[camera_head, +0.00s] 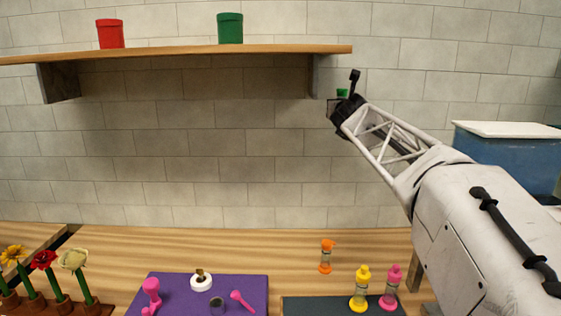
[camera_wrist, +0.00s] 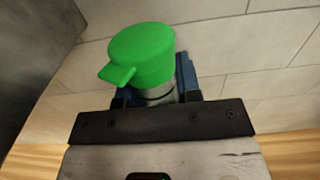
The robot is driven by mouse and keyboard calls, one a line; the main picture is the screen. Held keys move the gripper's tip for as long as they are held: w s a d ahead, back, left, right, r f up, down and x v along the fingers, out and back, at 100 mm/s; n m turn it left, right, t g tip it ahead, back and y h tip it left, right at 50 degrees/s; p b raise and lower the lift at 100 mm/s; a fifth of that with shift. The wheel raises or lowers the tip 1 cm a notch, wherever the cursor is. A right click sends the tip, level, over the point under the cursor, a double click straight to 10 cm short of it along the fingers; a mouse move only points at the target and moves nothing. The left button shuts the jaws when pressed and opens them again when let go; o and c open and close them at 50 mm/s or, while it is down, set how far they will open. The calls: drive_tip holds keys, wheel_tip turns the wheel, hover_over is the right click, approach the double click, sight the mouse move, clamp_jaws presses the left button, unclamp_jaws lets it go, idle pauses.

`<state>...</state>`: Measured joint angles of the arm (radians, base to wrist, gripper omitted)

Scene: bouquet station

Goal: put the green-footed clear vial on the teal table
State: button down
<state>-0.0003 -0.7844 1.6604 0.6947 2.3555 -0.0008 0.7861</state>
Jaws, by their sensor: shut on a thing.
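The green-footed clear vial (camera_wrist: 140,56) is between the blue fingers of my gripper (camera_wrist: 155,95) in the wrist view. Its bright green end with a small tab faces the camera, and a little of the clear body shows below it. The rest of the vial is hidden by the gripper. In the head view, my gripper (camera_head: 343,103) is raised high in front of the tiled wall, right of the shelf end, with a bit of green at it. A dark grey-teal surface (camera_head: 312,306), likely the teal table, lies low in the picture, far below my gripper.
A yellow vial (camera_head: 361,288) and a pink vial (camera_head: 389,288) stand on the dark surface's right part; an orange vial (camera_head: 326,257) stands behind it. A purple mat (camera_head: 180,284) with small items lies left. The shelf (camera_head: 180,53) holds red and green pots.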

idle(0.8)
